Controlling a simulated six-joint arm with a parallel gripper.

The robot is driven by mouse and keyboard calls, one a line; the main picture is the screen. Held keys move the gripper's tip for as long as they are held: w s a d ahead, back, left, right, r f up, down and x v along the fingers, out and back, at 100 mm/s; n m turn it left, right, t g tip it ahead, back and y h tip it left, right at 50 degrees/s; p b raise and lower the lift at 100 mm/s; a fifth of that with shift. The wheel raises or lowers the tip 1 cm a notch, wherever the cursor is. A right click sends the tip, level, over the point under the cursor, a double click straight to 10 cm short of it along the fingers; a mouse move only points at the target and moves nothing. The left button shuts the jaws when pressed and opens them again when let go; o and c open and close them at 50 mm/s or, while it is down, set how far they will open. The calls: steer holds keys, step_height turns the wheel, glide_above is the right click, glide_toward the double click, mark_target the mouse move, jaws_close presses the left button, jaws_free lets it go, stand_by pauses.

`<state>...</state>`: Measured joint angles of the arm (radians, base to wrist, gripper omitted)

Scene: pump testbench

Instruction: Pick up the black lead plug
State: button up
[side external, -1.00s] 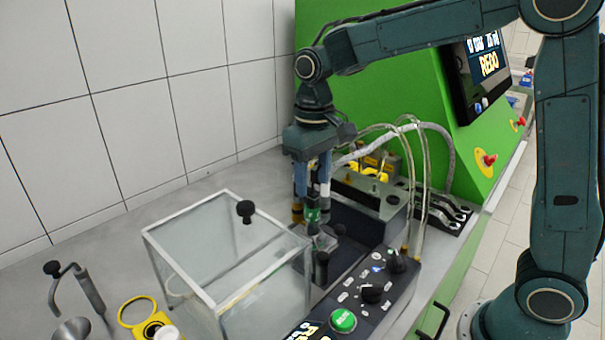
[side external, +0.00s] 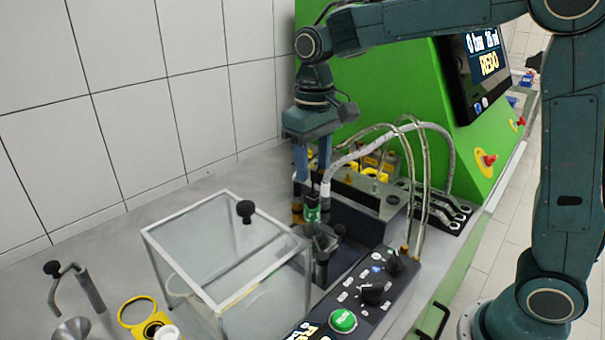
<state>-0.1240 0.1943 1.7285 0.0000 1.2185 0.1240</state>
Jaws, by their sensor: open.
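My gripper (side external: 313,172) points down over the bench in the side external view. Its two blue fingers are apart, with a gap between them. Just below the fingertips stands a cluster of small plugs and fittings: a dark piece with a yellow band (side external: 297,212), a green piece (side external: 313,213) and dark parts beside them. The black lead plug seems to be among these dark parts, but I cannot tell which one it is. I see nothing clearly held, and I cannot tell whether the fingers touch anything.
A clear box with a black-knobbed lid (side external: 245,211) stands close to the left. A control panel with a green button (side external: 343,320) and black knobs lies in front. Hoses (side external: 424,185) arch up on the right. A green cabinet (side external: 400,90) rises behind.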

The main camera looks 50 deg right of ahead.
steer(key=n, duration=0.3)
steer(key=w+d+n+y, duration=0.1)
steer(key=n, duration=0.1)
steer(key=shift+f, duration=0.15)
steer(key=n+y, duration=0.1)
steer(key=n, duration=0.3)
steer(key=d+n+y, duration=0.1)
steer(key=n, duration=0.3)
steer(key=s+d+r+n+y, duration=0.1)
steer(key=n, duration=0.4)
steer(key=shift+d+r+y, duration=0.1)
steer(key=shift+d+y, duration=0.15)
steer(key=shift+y, duration=0.05)
steer(key=shift+a+f, duration=0.25)
steer(key=shift+f, duration=0.3)
steer(key=shift+f, duration=0.1)
